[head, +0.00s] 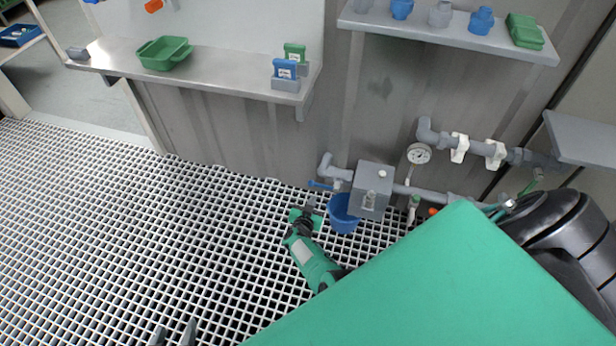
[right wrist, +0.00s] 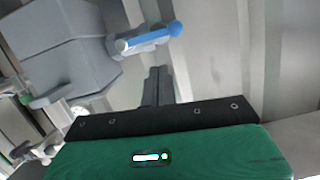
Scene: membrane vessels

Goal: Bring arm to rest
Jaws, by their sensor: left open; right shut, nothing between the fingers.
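My left gripper (head: 175,334) shows only as two dark fingertips at the bottom edge of the head view. They stand apart, open, over the floor grating, with nothing visible between them. My right gripper (head: 310,204) is at the end of a green and black wrist in the middle of the head view, just left of a blue bucket (head: 343,214). In the right wrist view its fingers (right wrist: 158,84) are together and empty. They point toward the wall, below a blue valve handle (right wrist: 152,38). I cannot tell whether the gripper touches anything.
A grey box (head: 372,188) on wall pipes is right of my right gripper, with a pressure gauge (head: 418,154) beyond. A shelf (head: 210,62) holds a green tray (head: 164,53). A higher shelf (head: 450,32) holds small vessels. The floor grating (head: 120,230) at left is clear.

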